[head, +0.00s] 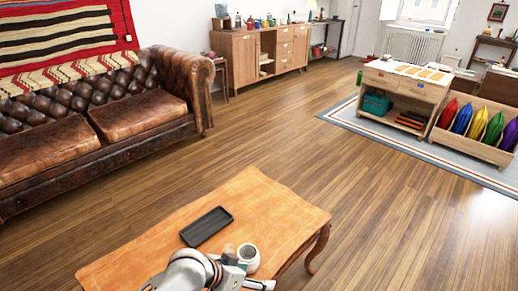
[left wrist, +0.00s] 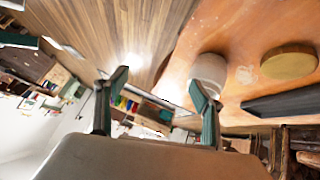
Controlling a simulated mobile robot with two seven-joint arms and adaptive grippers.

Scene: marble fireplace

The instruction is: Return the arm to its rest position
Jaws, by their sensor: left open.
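My left gripper (head: 262,284) is at the near right part of the wooden coffee table, low in the head view, partly cut by the frame's bottom edge. In the left wrist view the two green-grey fingers of my left gripper (left wrist: 160,90) stand wide apart with nothing between them. A white cup (head: 248,257) with a dark inside stands on the table close beside the gripper. It also shows in the left wrist view (left wrist: 209,70), partly behind one finger. My right gripper is not in view.
The coffee table (head: 270,205) holds a black tray (head: 206,227) and, in the left wrist view, a round gold-brown object (left wrist: 289,62). A leather sofa (head: 110,110) stands at left. Open wooden floor lies beyond the table. A wooden cart (head: 402,84) and cushion box (head: 470,149) are farther right.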

